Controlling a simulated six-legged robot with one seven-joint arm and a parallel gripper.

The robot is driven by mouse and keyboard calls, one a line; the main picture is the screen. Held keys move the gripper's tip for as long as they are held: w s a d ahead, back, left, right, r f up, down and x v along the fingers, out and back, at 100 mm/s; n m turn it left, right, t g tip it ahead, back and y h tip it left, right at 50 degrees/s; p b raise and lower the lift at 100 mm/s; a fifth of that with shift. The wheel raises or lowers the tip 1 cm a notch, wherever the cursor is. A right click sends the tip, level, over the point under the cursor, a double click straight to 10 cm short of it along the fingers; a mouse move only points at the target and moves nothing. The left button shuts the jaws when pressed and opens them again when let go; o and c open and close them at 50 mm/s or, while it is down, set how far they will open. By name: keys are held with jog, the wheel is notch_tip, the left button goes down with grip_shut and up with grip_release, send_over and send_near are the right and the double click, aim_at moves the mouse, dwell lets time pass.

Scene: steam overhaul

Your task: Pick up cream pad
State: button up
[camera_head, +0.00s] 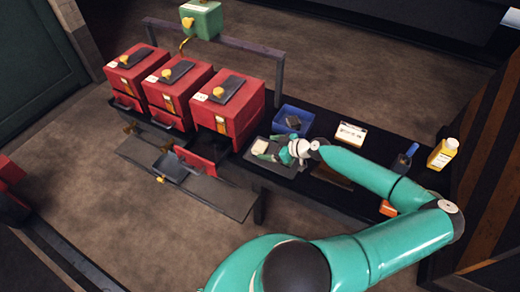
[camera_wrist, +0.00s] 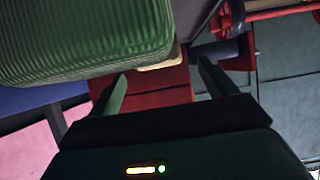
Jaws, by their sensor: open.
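The cream pad (camera_head: 260,146) is a small pale block lying in a shallow dark tray (camera_head: 258,167) to the right of the red units. My gripper (camera_head: 274,157) is low over this tray, just beside the pad. In the wrist view my gripper (camera_wrist: 162,82) is open, its two dark fingers spread with nothing seen clamped between them. A cream edge (camera_wrist: 162,63) shows near the fingertips, partly hidden by a large green ribbed block (camera_wrist: 90,40). I cannot tell if the fingers touch anything.
Several red units (camera_head: 232,105) with drawers stand left of the tray, one with an open drawer (camera_head: 196,160). A blue bin (camera_head: 291,112) and a white card (camera_head: 351,133) are behind. A yellow bottle (camera_head: 442,154) stands at the right.

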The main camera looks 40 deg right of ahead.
aim_at(260, 150)
jog(key=x, duration=0.2)
jog(key=shift+w+f, duration=0.15)
jog(key=shift+w, duration=0.1)
jog(key=c, duration=1.1)
jog(key=shift+c, duration=0.2)
